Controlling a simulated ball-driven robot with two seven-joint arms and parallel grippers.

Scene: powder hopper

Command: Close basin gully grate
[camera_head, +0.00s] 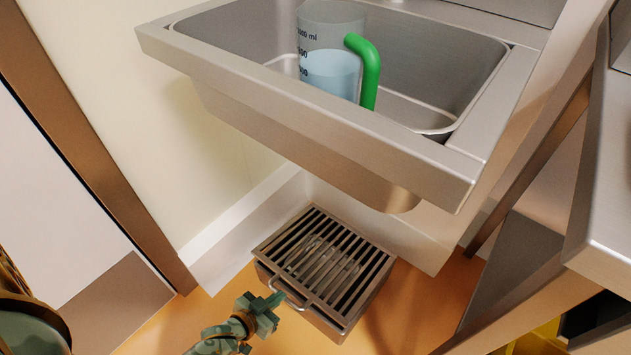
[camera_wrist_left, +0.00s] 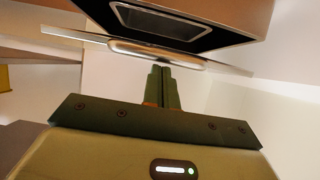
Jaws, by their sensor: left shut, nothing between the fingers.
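The gully grate (camera_head: 322,258) is a dark slatted metal cover over a box-shaped gully on the floor below the basin. Its slats show light gaps with a rounded shape beneath. I cannot tell whether it lies fully flat. A thin bar handle (camera_head: 322,320) runs along its near edge. My left gripper (camera_head: 277,298) is shut and empty, its tips close to the handle's left end; I cannot tell if they touch. In the left wrist view the shut fingers (camera_wrist_left: 162,88) point towards a pale bar (camera_wrist_left: 155,53). My right gripper is out of view.
The steel basin (camera_head: 300,112) overhangs the gully and holds a measuring jug (camera_head: 330,70) with pale blue contents. A steel bench (camera_head: 610,200) stands at the right.

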